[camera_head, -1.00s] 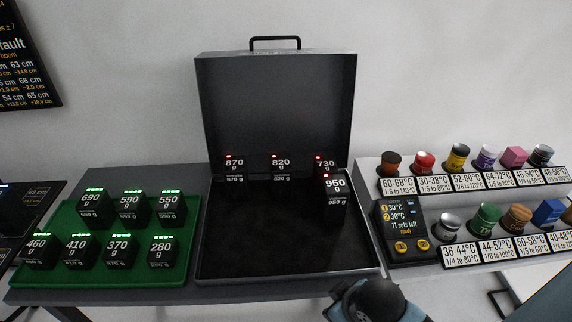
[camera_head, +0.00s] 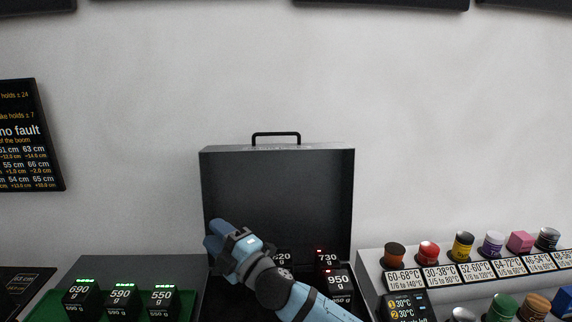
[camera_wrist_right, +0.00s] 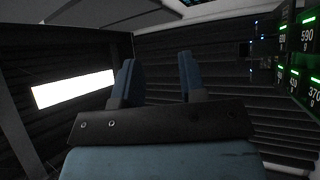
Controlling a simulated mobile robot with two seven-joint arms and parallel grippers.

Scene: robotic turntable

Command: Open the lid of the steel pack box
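The steel pack box is a dark grey case. Its lid (camera_head: 300,185) stands upright at the back with its inside facing me, and a black handle (camera_head: 276,135) is on its top edge. Black weights sit in the box, among them 730 g (camera_head: 327,259) and 950 g (camera_head: 338,282). My right gripper (camera_head: 216,236) is in front of the lid's lower left part, and its arm hides some of the weights and the box's inside. In the right wrist view its two blue fingers (camera_wrist_right: 158,78) are apart with nothing between them. My left gripper is not in view.
A green tray (camera_head: 40,307) with several black weights stands left of the box. A grey rack (camera_head: 370,262) with several coloured knobs and labels stands to the right. A dark board (camera_head: 28,135) hangs on the left wall. The wall above the lid is clear.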

